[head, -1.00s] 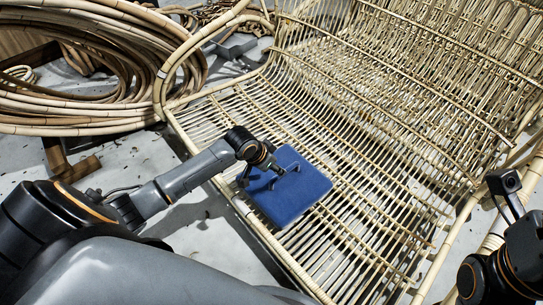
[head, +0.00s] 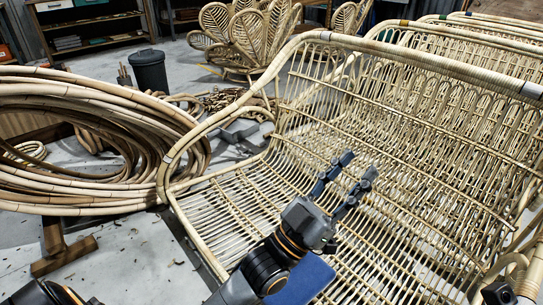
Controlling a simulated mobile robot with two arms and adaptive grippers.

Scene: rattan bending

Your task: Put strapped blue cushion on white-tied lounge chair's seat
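The blue cushion (head: 306,281) lies on the seat slats of the rattan lounge chair (head: 232,206), near the front edge. Only part of it shows at the bottom of the head view; my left wrist covers much of it, and its strap is not visible. White bands (head: 533,90) wrap the chair's frame. My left gripper (head: 357,166) is above the seat, past the cushion toward the backrest. Its two fingers are apart with nothing between them. A dark part of my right gripper (head: 497,292) shows at the bottom right; its fingers cannot be made out.
Coiled rattan poles (head: 75,145) fill the left side beside the chair. More rattan loungers (head: 405,35) stand close behind it. A dark bin (head: 149,71), petal-backed chairs (head: 262,35) and shelves (head: 92,27) are at the back.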

